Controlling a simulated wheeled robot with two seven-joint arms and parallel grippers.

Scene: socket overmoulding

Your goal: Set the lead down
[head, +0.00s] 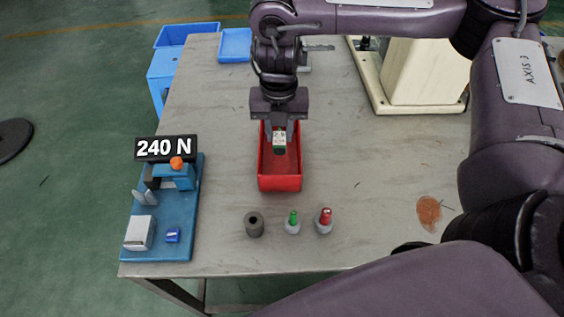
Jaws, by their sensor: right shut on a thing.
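My right gripper (280,125) points down over the red tray (281,183) and is shut on a small white and green piece, which I take to be the lead (279,146). The piece shows between and just below the fingertips, within the tray's outline. I cannot tell whether it touches the tray floor. The gripper hides the tray's far end. My left gripper is not in view.
A blue fixture (177,220) with a "240 N" display (166,148) stands at left. A dark grey cylinder (254,224), a green-topped piece (292,222) and a red-topped piece (324,221) stand in front of the tray. Blue bins (162,70) and a cream machine (425,75) are behind.

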